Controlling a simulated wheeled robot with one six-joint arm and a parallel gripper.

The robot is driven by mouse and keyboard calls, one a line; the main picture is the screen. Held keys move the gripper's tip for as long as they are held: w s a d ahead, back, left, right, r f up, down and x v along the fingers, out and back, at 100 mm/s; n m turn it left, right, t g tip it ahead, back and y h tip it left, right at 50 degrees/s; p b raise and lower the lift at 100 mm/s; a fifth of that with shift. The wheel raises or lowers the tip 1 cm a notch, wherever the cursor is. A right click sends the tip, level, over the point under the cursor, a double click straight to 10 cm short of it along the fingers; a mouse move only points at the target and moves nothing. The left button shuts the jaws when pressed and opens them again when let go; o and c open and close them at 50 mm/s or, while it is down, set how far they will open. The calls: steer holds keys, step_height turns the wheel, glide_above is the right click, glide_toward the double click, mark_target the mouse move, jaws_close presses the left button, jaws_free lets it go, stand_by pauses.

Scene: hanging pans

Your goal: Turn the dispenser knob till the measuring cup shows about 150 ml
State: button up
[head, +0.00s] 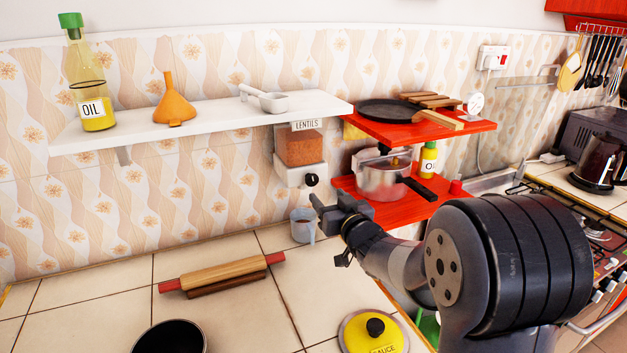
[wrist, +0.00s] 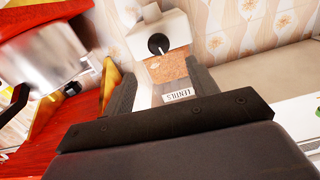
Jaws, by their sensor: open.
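The lentil dispenser (head: 300,148) hangs on the tiled wall below the white shelf, its clear hopper holding orange lentils. Its black knob (head: 312,180) is on the white base; in the wrist view, the picture is upside down and the knob (wrist: 158,44) shows between and beyond my fingers. The measuring cup (head: 302,228) stands on the counter below the dispenser; its fill level and marks are too small to read. My gripper (head: 318,207) is open and empty, in front of the dispenser, below the knob in the head view and apart from it.
Red shelves (head: 385,208) with a steel pot (head: 383,180) and a black pan (head: 392,110) stand close right of the dispenser. A rolling pin (head: 222,274), a yellow lid (head: 373,334) and a dark bowl (head: 170,339) lie on the counter. The counter's left back is clear.

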mark_target(314, 181)
steer(key=p+x, duration=0.1)
steer(key=x, duration=0.7)
steer(key=shift+w+a+p, duration=0.15)
steer(key=shift+w+p, duration=0.2)
steer(key=shift+p, duration=0.05)
steer(key=c, duration=1)
steer(key=shift+o, duration=0.2)
steer(key=shift+m, duration=0.4)
steer(key=m, duration=0.2)
steer(key=shift+m, duration=0.3)
steer(key=shift+m+p, duration=0.45)
steer(key=shift+m, duration=1.35)
steer(key=shift+f, duration=0.1)
